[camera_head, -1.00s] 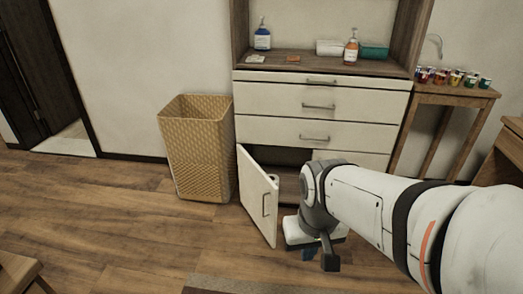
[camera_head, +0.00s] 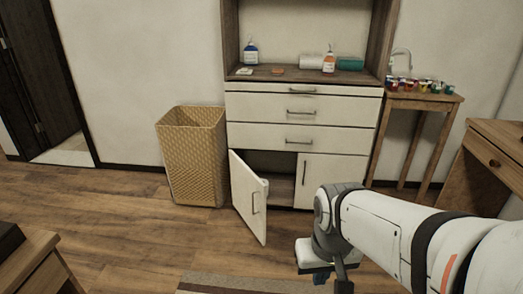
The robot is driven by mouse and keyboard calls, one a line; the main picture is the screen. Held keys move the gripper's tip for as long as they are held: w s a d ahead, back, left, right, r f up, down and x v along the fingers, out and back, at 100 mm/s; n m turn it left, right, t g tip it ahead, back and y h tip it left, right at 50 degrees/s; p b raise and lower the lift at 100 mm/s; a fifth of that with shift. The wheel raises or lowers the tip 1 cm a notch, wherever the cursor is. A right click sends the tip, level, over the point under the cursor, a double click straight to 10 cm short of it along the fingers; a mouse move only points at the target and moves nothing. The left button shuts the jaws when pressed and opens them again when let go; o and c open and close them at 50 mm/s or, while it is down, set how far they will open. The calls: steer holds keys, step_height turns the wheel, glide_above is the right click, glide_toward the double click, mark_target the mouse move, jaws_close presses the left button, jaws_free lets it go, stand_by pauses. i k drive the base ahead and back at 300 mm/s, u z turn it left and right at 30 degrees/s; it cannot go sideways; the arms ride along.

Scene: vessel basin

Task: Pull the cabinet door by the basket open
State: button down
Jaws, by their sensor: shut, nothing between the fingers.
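The cabinet door (camera_head: 248,198) by the basket is a cream panel with a dark vertical handle (camera_head: 255,202). It is hinged on its left side and stands well open, swung out toward me. The wicker basket (camera_head: 191,158) stands upright just left of the cabinet (camera_head: 303,137). My gripper (camera_head: 319,277) is at the lower middle, right of the open door and apart from it. It is shut and holds nothing. Its fingertips are partly hidden by my wrist.
The right cabinet door (camera_head: 331,182) and the drawers above are shut. A side table (camera_head: 424,98) with several small jars stands at right. A wooden desk (camera_head: 498,160) is far right.

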mark_target(250, 192)
steer(key=z, duration=0.65)
steer(key=i, duration=1.95)
steer(key=u, duration=0.85)
steer(key=k, duration=0.7)
steer(key=u, duration=0.2)
steer(key=i, duration=0.8)
steer(key=z, duration=0.05)
